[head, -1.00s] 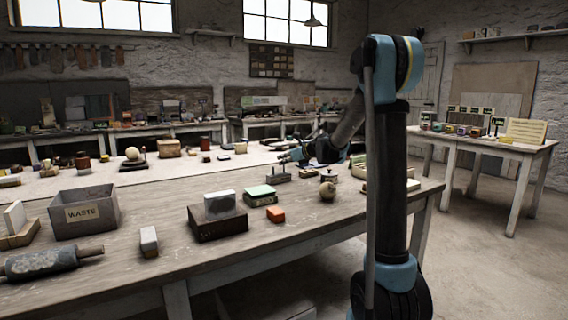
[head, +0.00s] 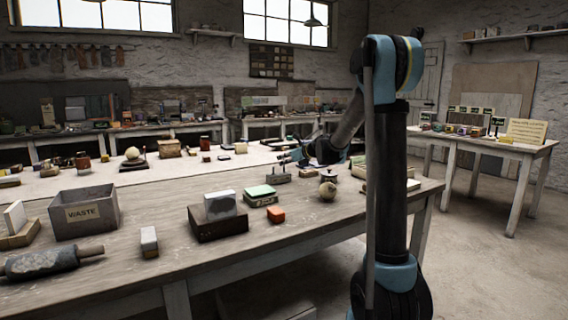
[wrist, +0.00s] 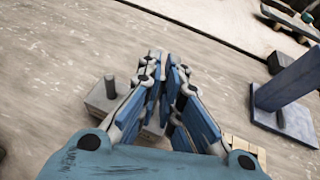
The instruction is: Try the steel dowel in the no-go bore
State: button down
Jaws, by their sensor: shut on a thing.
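My gripper (head: 288,157) is low over the far right part of the near bench, at a small grey block (head: 280,178). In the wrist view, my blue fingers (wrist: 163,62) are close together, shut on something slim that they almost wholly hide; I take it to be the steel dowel. Part of the block is behind the fingers. I cannot make out the no-go bore or whether the held piece touches the block.
A green-topped box (head: 260,195), an orange block (head: 276,214) and a waste bin (head: 84,212) are to the left. In the wrist view, a blue-grey upright on a plate (wrist: 286,90) stands to the right.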

jog(key=shift+f, duration=1.5)
jog(key=shift+r, duration=0.1)
dwell(0.7)
jog(key=shift+r, duration=3.85)
